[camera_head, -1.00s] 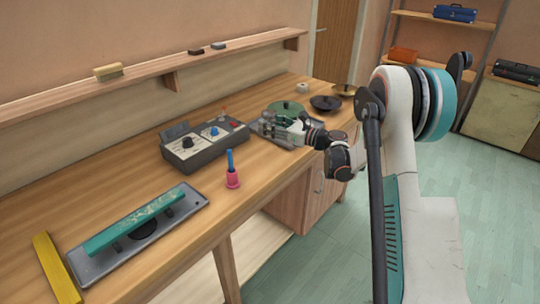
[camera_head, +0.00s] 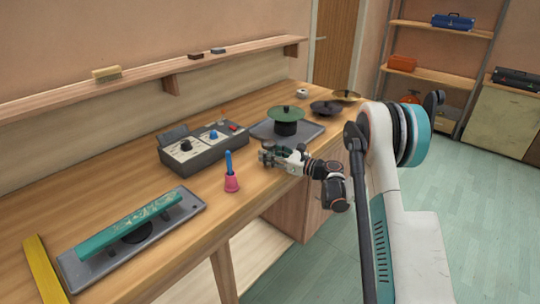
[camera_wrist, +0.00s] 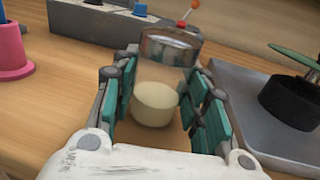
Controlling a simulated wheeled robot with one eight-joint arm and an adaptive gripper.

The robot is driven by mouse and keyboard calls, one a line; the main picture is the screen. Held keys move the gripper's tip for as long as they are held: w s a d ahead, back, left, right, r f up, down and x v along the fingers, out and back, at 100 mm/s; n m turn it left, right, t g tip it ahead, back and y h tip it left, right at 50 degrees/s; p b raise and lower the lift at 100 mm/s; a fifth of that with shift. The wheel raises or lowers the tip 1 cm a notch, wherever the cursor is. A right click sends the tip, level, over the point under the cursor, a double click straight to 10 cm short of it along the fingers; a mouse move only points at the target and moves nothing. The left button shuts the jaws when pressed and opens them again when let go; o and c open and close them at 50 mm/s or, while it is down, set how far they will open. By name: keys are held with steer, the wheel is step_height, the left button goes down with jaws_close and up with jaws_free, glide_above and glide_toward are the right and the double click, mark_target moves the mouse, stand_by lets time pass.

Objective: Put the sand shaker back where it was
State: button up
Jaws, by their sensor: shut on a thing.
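The sand shaker (camera_wrist: 155,104) is a clear jar with a metal lid and pale sand in its bottom. In the wrist view it stands between the teal pads of my gripper (camera_wrist: 169,80), which is shut on it. It looks close to upright, over the wooden bench. The shaker is too small to make out there. I cannot tell whether its base touches the bench.
The grey tray (camera_head: 312,134) with a green disc (camera_head: 286,114) on a black base lies just behind my gripper. A grey control box (camera_head: 204,148) stands to the left. Dark and brass cymbals (camera_head: 326,107) are farther back. Bare bench (camera_head: 262,187) shows near the front edge.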

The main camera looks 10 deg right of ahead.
steer(key=shift+f, duration=0.15)
steer(key=o, duration=1.2)
steer(key=shift+s+d+r, duration=0.1)
steer(key=shift+d+r, duration=0.05)
steer(key=shift+r, duration=0.1)
steer(key=p+v, duration=0.3)
steer(key=v, duration=0.8)
steer(key=shift+s+d, duration=0.2)
steer(key=shift+s, duration=0.1)
